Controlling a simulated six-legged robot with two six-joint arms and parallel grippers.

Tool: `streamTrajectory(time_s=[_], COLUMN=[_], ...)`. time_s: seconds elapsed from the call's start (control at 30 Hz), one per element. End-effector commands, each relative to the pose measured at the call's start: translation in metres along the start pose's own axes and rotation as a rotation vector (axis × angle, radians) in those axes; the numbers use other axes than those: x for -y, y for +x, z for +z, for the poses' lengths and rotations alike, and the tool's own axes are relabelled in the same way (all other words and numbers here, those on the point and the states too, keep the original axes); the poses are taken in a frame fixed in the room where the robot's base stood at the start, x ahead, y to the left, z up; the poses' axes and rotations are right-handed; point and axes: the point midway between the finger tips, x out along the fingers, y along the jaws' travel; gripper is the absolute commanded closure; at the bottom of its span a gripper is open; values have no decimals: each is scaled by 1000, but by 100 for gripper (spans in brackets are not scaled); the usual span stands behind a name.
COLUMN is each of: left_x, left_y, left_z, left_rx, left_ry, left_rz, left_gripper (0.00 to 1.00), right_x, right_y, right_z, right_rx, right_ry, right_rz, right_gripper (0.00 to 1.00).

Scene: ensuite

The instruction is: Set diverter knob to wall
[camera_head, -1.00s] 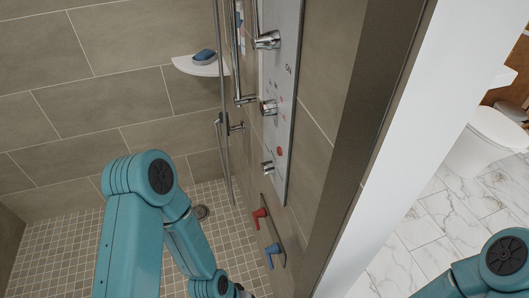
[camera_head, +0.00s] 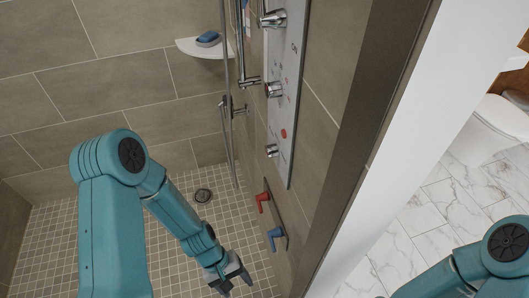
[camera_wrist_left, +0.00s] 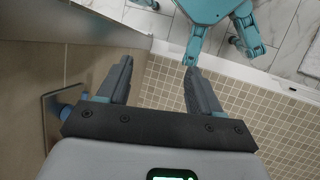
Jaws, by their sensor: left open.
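The grey shower panel (camera_head: 291,95) is on the wall right of centre in the head view. It carries a top chrome knob (camera_head: 272,19), a middle knob (camera_head: 274,89) and a small lower knob (camera_head: 271,151). I cannot tell which is the diverter knob. My left gripper (camera_head: 237,280) is low over the shower floor, below the panel and left of the wall plate with the blue handle. In the left wrist view its fingers (camera_wrist_left: 160,72) are apart with nothing between them. My right arm shows at the lower right; its gripper is out of view.
A red handle (camera_head: 263,201) and a blue handle (camera_head: 275,236) stick out from a wall plate below the panel. A hose and rail run left of the panel. A corner shelf (camera_head: 206,48) holds a blue soap-like object. A wall edge (camera_head: 375,150) stands at right.

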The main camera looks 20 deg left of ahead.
Motion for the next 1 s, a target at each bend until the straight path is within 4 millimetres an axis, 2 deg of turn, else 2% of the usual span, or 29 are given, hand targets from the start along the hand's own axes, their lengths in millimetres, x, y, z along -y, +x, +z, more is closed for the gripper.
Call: streamTrajectory(time_s=[0.03, 0.13, 0.17, 0.2, 0.27, 0.3, 0.4, 0.5, 0.6, 0.67, 0.77, 1.0], left_x=[-4, -29, -38, -50, -64, -71, -77, -75, -76, -80, -95, -149], left_y=[-15, -58, -75, -101, -145, -174, -242, -288, -308, -310, -306, -290], left_z=[-12, -32, -40, -52, -70, -82, -103, -113, -115, -115, -114, -113], left_rx=[50, 188, 226, 273, 329, 358, 402, 422, 432, 435, 439, 441], left_ry=[-144, -400, -461, -528, -594, -617, -626, -602, -583, -579, -579, -579], left_rz=[66, 276, 357, 472, 652, 768, 1013, 1169, 1238, 1248, 1246, 1242], left_gripper=[35, 35, 35, 35, 35, 35, 35, 35, 35, 35, 35, 35], right_x=[-1, -2, -2, -3, -3, -3, -4, -4, -4, -4, -3, 0], right_y=[3, 6, 6, 7, 8, 9, 11, 11, 11, 10, 7, -1], right_z=[0, 0, 0, 0, 0, 0, 0, 0, 0, 0, 0, 0], right_rx=[0, 0, 0, 0, 0, 0, 0, 0, 0, 0, 0, 0], right_ry=[0, 0, 0, 0, 0, 0, 0, 0, 0, 0, 0, 0], right_rz=[0, 0, 0, 0, 0, 0, 0, 0, 0, 0, 0, 0], right_gripper=[100, 100, 100, 100, 100, 100, 100, 100, 100, 100, 100, 100])
